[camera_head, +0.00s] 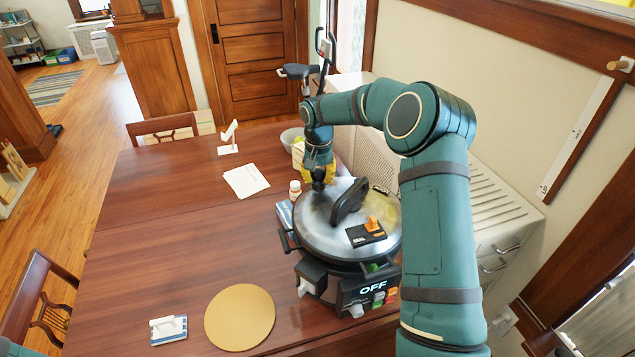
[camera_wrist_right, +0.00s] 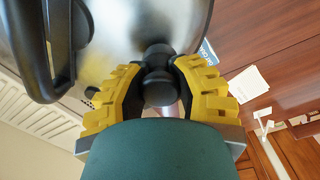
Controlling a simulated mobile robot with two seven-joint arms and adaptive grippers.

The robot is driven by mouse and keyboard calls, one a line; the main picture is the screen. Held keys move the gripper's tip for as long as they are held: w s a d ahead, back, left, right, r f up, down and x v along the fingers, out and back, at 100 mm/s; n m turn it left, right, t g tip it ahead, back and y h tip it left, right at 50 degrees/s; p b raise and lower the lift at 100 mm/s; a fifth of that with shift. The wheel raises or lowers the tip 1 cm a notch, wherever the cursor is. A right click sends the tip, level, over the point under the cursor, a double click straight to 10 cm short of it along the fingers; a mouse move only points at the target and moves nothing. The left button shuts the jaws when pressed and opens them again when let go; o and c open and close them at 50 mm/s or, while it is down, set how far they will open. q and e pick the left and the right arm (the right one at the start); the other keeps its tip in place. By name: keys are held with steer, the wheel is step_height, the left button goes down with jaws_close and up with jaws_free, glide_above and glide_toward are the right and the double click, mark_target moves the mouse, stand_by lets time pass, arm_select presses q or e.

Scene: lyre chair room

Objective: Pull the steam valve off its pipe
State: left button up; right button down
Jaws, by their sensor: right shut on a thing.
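The steam valve is a small black rounded knob (camera_head: 318,184) at the far left edge of the cooker's steel lid (camera_head: 325,225). In the right wrist view the valve (camera_wrist_right: 158,88) sits between two yellow ribbed fingers. My right gripper (camera_head: 317,172) reaches down from above and is shut on the valve. The pipe under the valve is hidden, so I cannot tell whether the valve is still seated on it. The black lid handle (camera_head: 349,200) stands close by, to the right of the gripper. My left gripper is not in view.
The cooker's front panel (camera_head: 370,289) reads OFF. A small bottle (camera_head: 295,189) stands beside the cooker, and a bowl (camera_head: 291,138) is behind it. The table's left side is largely clear.

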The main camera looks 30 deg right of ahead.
mark_target(318, 171)
steer(key=shift+r, duration=0.4)
stand_by(0.5)
steer(key=shift+r+p, duration=1.1)
steer(key=shift+r, duration=0.25)
steer(key=shift+r, duration=1.5)
